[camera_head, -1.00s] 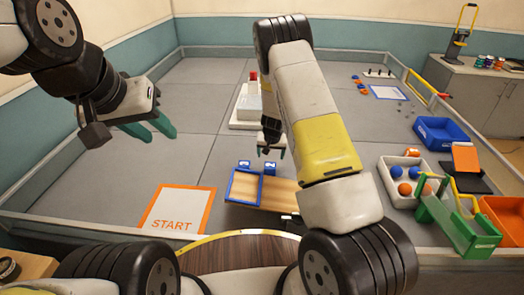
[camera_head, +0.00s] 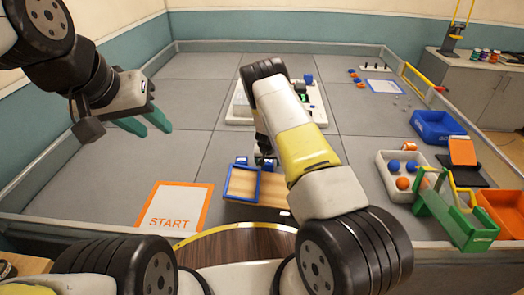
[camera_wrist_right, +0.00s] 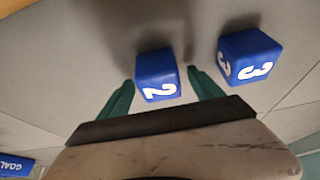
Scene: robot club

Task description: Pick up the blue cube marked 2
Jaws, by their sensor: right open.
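The blue cube marked 2 (camera_wrist_right: 157,77) sits on the grey floor, between the two green fingers of my right gripper (camera_wrist_right: 160,84) in the right wrist view. The fingers are open, with a gap visible on each side of the cube. A blue cube marked 3 (camera_wrist_right: 250,57) stands just to its right there. In the head view, my right gripper (camera_head: 265,161) is at the cubes and largely hides the right one; the left blue cube (camera_head: 241,160) shows. My left gripper (camera_head: 147,122) is open and empty above the floor at the left.
A blue-edged wooden tray (camera_head: 230,184) lies just in front of the cubes. A START mat (camera_head: 174,207) lies left of it. A white bin (camera_head: 382,178) with balls, a green carrier (camera_head: 465,232) and a blue bin (camera_head: 437,145) stand right. The left floor is clear.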

